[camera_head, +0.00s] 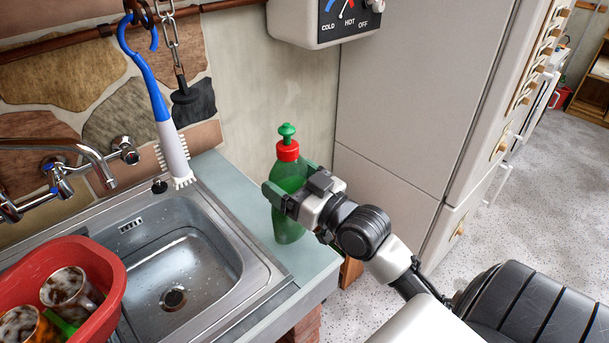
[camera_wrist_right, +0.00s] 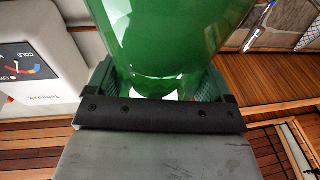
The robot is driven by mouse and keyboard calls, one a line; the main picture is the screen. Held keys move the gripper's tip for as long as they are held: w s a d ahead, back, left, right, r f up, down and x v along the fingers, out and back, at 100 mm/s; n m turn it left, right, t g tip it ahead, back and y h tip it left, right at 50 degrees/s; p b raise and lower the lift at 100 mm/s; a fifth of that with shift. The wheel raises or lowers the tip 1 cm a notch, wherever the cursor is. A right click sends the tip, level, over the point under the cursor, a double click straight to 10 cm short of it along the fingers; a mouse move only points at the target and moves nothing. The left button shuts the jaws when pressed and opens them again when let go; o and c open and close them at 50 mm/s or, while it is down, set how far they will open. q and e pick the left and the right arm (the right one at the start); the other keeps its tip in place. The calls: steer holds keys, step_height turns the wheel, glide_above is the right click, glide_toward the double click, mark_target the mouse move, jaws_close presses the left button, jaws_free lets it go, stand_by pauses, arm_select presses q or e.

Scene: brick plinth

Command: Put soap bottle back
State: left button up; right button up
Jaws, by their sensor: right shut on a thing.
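The soap bottle (camera_head: 288,178) is green with a red collar and a green cap. In the head view it is upright at the right end of the counter (camera_head: 318,255), beside the sink. I cannot tell for sure whether its base touches the counter. My right gripper (camera_head: 277,192) is shut on the bottle's body, coming from the right. In the right wrist view the green bottle (camera_wrist_right: 165,40) fills the space between the fingers of the right gripper (camera_wrist_right: 160,95). My left gripper is not in view.
A metal sink (camera_head: 190,250) lies left of the bottle. A red tub (camera_head: 105,262) with dirty cups stands at its left. A blue and white brush (camera_head: 170,135) hangs above the sink. A heater (camera_head: 310,25) is on the wall above the bottle. A tall cabinet (camera_head: 410,90) stands at the right.

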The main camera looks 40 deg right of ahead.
steer(key=shift+f, duration=2.05)
steer(key=shift+f, duration=0.15)
steer(key=o, duration=1.5)
steer(key=shift+r, duration=0.2)
steer(key=b+v, duration=0.3)
steer(key=v, duration=0.9)
steer(key=shift+b, duration=0.35)
